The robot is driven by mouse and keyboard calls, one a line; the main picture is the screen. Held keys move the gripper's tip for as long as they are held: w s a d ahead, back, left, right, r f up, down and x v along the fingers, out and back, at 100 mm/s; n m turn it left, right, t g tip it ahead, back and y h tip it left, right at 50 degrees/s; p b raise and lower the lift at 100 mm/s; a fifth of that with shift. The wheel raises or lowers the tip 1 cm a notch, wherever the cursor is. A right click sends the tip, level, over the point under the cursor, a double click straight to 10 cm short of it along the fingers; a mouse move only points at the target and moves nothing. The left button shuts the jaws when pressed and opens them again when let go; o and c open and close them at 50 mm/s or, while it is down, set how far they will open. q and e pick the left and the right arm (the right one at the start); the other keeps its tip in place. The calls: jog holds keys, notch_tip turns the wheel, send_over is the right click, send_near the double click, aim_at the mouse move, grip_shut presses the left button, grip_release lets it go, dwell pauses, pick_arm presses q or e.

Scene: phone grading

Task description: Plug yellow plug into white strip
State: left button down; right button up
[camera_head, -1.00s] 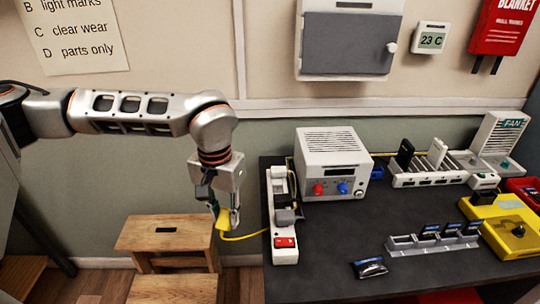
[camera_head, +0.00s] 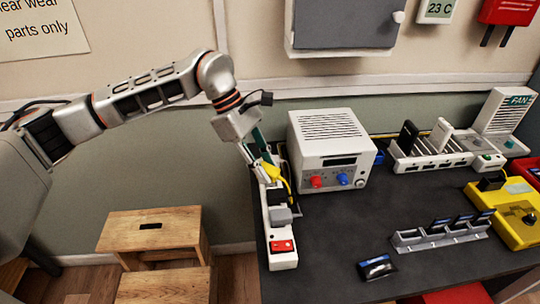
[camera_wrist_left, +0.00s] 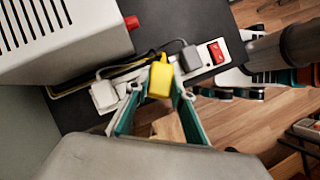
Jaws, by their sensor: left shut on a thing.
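My left gripper (camera_head: 264,169) is shut on the yellow plug (camera_head: 272,172) and holds it over the far part of the white strip (camera_head: 281,246). In the left wrist view the yellow plug (camera_wrist_left: 160,80) sits between the two fingertips, in front of the strip. The strip (camera_wrist_left: 203,52) carries a grey plug (camera_head: 280,215) near its middle and a red switch (camera_head: 282,246) at its near end. The wrist view also shows a pale plug (camera_wrist_left: 103,92) at the strip's other end. Whether the yellow plug touches the strip cannot be told.
A white power supply box (camera_head: 329,146) with red and blue knobs stands close to the right of the strip. A grey slotted rack (camera_head: 438,236) and a yellow device (camera_head: 508,209) are further right. A wooden step stool (camera_head: 152,231) stands left of the dark table (camera_head: 335,225).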

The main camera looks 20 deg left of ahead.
aim_at(270, 164)
pick_arm(q)
jog(key=w+n+t, duration=0.1)
jog(key=n, duration=0.1)
jog(key=w+n+t+h, duration=0.1)
jog(key=n, duration=0.1)
jog(key=shift+w+d+r, duration=0.1)
jog(key=shift+d, duration=0.05)
jog(key=w+f+n+t+b, duration=0.2)
jog(key=shift+a+f+n+h, duration=0.2)
jog(key=shift+f+n+h, duration=0.1)
jog(key=shift+f+h, duration=0.1)
jog(key=shift+f+b, duration=0.55)
pick_arm(e)
jog(key=shift+w+d+f, duration=0.35)
jog(key=shift+w+f, duration=0.25)
jog(key=shift+f, duration=0.25)
jog(key=shift+s+a+f, duration=0.1)
jog(key=shift+s, duration=0.05)
jog(key=shift+s+a+f, duration=0.1)
jog(key=shift+s+f, duration=0.15)
jog(key=shift+s, duration=0.2)
